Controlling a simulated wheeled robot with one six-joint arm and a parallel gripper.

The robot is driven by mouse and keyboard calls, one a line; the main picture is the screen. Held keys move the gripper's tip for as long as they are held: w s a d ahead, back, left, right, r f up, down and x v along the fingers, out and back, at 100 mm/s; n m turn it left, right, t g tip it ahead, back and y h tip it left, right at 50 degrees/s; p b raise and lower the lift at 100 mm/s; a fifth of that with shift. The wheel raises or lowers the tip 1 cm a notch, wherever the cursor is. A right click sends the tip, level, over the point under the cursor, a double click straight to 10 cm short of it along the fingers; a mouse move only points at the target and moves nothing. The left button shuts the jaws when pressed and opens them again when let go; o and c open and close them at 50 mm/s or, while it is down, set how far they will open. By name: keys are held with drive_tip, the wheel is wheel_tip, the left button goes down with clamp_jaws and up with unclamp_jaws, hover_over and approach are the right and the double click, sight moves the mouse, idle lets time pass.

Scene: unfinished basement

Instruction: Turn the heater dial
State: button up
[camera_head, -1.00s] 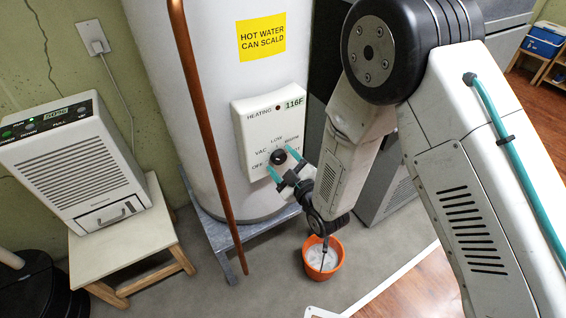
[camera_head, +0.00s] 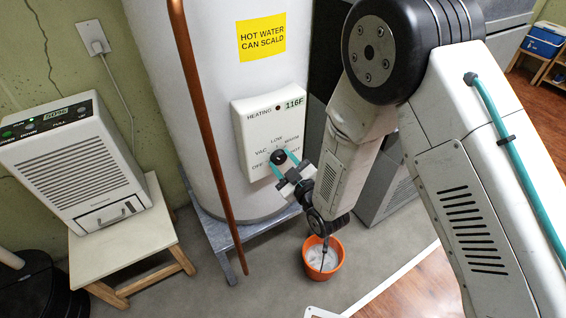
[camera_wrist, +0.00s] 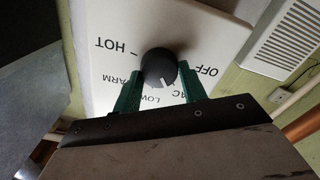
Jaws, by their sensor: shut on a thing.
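The heater dial (camera_head: 278,157) is a round black knob on the white control panel (camera_head: 260,119) of the tall white heater tank (camera_head: 228,75). In the wrist view the dial (camera_wrist: 159,67) has a white pointer mark on its lower edge, facing roughly between LOW and VAC. HOT and OFF are readable there; WARM is partly covered. My gripper (camera_head: 283,163) has its two teal fingers on either side of the dial, shut on it. In the wrist view the green fingers (camera_wrist: 161,78) flank the knob. The panel display reads 116F beside HEATING.
A copper pipe (camera_head: 204,125) runs down in front of the tank, left of the panel. A white dehumidifier-like unit (camera_head: 75,165) sits on a wooden stool (camera_head: 125,238) at left. An orange bucket (camera_head: 338,268) stands on the floor below my gripper.

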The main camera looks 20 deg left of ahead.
drive_tip(key=m, duration=0.4)
drive_tip(key=shift+m, duration=0.3)
drive_tip(key=m, duration=0.3)
drive_tip(key=shift+d+m, duration=0.1)
drive_tip(key=shift+m, duration=0.2)
drive_tip(key=m, duration=0.7)
drive_tip(key=shift+w+f, duration=0.1)
drive_tip(key=m, duration=0.6)
drive_tip(key=shift+f+m, duration=0.1)
drive_tip(key=shift+m, duration=0.2)
drive_tip(key=m, duration=0.5)
drive_tip(key=shift+f+m, duration=0.1)
drive_tip(key=shift+m, duration=0.2)
drive_tip(key=shift+d, duration=0.1)
drive_tip(key=o, duration=1)
drive_tip(key=shift+c, duration=0.2)
